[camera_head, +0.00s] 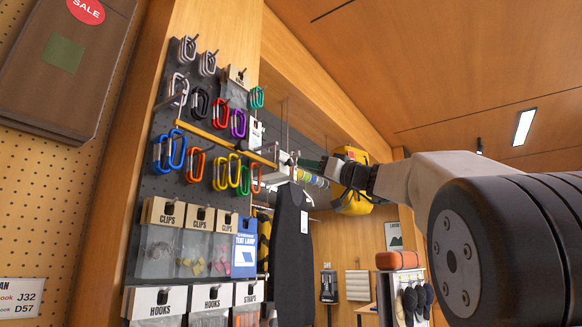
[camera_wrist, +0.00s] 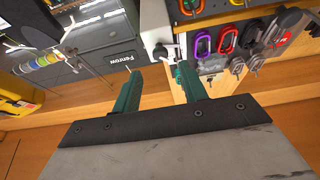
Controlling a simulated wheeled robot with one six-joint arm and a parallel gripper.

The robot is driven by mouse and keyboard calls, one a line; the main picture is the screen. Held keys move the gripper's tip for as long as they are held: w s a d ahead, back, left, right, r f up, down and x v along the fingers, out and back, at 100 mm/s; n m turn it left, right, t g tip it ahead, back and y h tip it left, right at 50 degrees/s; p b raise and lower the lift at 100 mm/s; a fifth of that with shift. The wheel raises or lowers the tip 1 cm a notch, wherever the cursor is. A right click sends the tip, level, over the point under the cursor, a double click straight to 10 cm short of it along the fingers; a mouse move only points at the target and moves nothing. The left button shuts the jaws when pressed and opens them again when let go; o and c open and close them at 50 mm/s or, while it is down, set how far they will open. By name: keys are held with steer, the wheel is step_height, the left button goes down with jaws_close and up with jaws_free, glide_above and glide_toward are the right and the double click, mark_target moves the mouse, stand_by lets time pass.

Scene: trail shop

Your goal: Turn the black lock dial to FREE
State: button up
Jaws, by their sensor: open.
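In the wrist view a small dark round piece (camera_wrist: 160,52), which looks like the black lock dial, sits at the lower end of a white housing (camera_wrist: 155,22). Any lettering on it is too small to read. In the head view a white block (camera_head: 269,174) stands at the right end of a yellow bar (camera_head: 222,143) across the hook panel; the dial cannot be made out there. My gripper (camera_wrist: 159,84) has two teal fingers, apart with nothing between them. The dark piece lies just beyond the fingertips, between their lines. In the head view my gripper (camera_head: 302,164) is right beside the white block.
Coloured carabiners, such as a purple one (camera_head: 238,124), hang on the panel left of my gripper. Bagged clips (camera_head: 160,240) hang below. A dark hanging garment (camera_head: 290,240) is under my gripper. In the wrist view a rod with tape rolls (camera_wrist: 45,62) is at left.

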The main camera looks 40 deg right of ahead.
mark_target(292, 162)
steer(key=x, duration=0.5)
steer(key=shift+w, duration=0.1)
jaws_close()
